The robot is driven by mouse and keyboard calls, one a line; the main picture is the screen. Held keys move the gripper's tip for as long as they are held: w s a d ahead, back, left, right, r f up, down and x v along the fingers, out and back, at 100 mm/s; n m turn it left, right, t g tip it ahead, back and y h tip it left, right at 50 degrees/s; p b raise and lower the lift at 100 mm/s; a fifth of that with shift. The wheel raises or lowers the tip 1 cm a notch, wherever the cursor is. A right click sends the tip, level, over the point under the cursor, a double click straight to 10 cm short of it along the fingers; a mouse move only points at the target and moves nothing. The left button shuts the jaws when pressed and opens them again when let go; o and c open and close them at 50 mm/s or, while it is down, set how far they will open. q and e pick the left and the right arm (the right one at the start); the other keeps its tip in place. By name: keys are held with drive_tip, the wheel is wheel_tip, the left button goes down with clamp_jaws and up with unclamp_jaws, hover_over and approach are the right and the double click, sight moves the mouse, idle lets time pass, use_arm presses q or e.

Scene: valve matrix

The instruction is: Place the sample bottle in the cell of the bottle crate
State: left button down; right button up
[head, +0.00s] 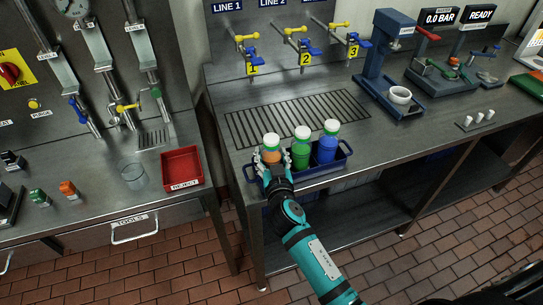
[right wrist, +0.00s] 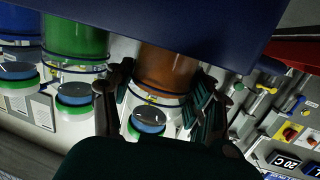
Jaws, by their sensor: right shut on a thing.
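The navy bottle crate (head: 332,170) stands at the front edge of the right bench. The sample bottle with orange-brown contents (head: 271,156) is upright at the crate's left end. My right gripper (head: 270,174) is shut on it from the front. In the right wrist view, which is upside down, my fingers (right wrist: 158,100) are on both sides of the orange-brown bottle (right wrist: 165,68). Its lower part is hidden behind the crate's wall (right wrist: 190,25); whether it touches the cell floor cannot be seen. My left gripper is not in view.
A green bottle (head: 301,148) and a blue bottle (head: 328,143) stand in the crate beside it. A drain grille (head: 250,125) lies behind, below three numbered taps. A red reject tray (head: 181,168) is on the left bench, across a gap.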

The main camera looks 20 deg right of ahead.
drive_tip(key=shift+f, duration=0.1)
drive_tip(key=o, duration=1.2)
drive_tip(key=shift+r, duration=0.2)
drive_tip(key=shift+s+a+f, duration=0.1)
drive_tip(key=shift+s, duration=0.25)
drive_tip(key=b+v, duration=0.2)
drive_tip(key=v, duration=0.9)
drive_tip(key=shift+s+b, duration=0.2)
drive_tip(key=shift+b, duration=0.15)
